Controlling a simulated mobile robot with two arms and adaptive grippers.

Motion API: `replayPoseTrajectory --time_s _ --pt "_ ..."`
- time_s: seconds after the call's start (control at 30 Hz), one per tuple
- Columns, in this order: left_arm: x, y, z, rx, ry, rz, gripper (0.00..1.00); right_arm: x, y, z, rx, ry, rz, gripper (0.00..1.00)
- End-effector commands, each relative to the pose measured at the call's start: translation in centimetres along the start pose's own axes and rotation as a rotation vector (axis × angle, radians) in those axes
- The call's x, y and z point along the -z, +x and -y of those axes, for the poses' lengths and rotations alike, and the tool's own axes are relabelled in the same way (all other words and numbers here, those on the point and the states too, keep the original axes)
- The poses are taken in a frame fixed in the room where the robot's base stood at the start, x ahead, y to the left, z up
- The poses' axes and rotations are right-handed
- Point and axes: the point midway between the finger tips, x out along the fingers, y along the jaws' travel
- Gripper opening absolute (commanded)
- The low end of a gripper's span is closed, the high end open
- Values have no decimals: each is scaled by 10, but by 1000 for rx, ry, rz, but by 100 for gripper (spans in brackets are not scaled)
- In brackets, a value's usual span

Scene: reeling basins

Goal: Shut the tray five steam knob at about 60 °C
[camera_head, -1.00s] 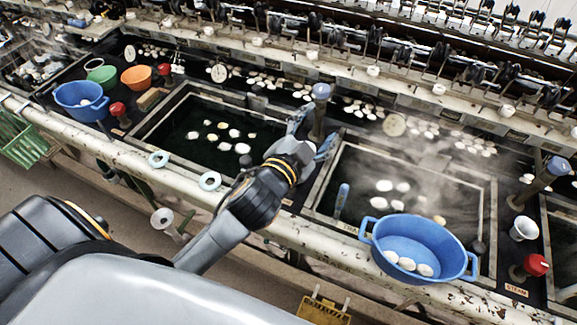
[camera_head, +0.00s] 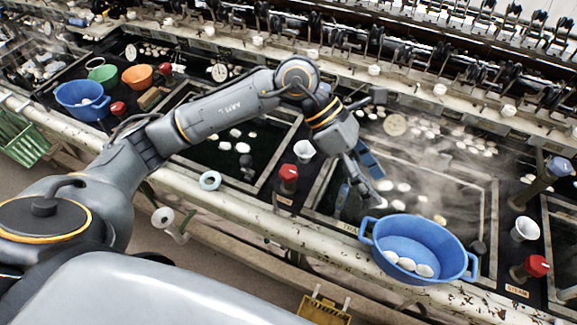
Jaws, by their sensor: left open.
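A red steam knob (camera_head: 288,176) stands on the ledge between the middle basin and the steaming basin, with a label below it. Another red steam knob (camera_head: 535,266) stands at the right, beside the steaming basin, labelled STEAM. I cannot tell from the picture which one is tray five's. My left gripper (camera_head: 371,186) is open and empty, pointing down over the steaming basin's left part, right of the middle knob. My right gripper is not visible.
A blue bowl (camera_head: 420,238) with white cocoons sits on the front rail of the steaming basin (camera_head: 486,215), near my left gripper. A white cup (camera_head: 524,229) and a blue-topped post (camera_head: 558,167) stand at the right. Steam blurs the water.

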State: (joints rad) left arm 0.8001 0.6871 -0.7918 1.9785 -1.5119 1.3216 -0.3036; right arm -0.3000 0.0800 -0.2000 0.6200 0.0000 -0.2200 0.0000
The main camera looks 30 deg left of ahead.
Motion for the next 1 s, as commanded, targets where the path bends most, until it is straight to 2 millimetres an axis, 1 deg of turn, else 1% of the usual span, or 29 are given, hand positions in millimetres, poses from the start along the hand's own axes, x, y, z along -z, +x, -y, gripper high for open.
replayPoseTrajectory --time_s 0.03,0.07,0.1,0.17,0.2,0.3,0.4,0.43,0.53,0.67,1.0 --pt "20 -15 -18 -61 23 -125 65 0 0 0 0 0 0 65" --pt "33 -25 -27 -93 32 -201 65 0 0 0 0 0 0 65" --pt "50 -39 -38 -132 38 -298 65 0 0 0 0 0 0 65" --pt "71 -62 -52 -187 35 -429 65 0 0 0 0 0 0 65" --pt "83 -78 -60 -218 29 -506 65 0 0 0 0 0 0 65" --pt "104 -112 -72 -276 7 -653 65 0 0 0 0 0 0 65" --pt "115 -132 -76 -309 -13 -736 65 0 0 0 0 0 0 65" --pt "117 -136 -77 -314 -17 -751 65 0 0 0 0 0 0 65" --pt "123 -138 -79 -319 -23 -772 65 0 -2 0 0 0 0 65" --pt "134 -128 -82 -315 -25 -772 65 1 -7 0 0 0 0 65" --pt "182 -79 -101 -313 -25 -769 65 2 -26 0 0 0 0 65"
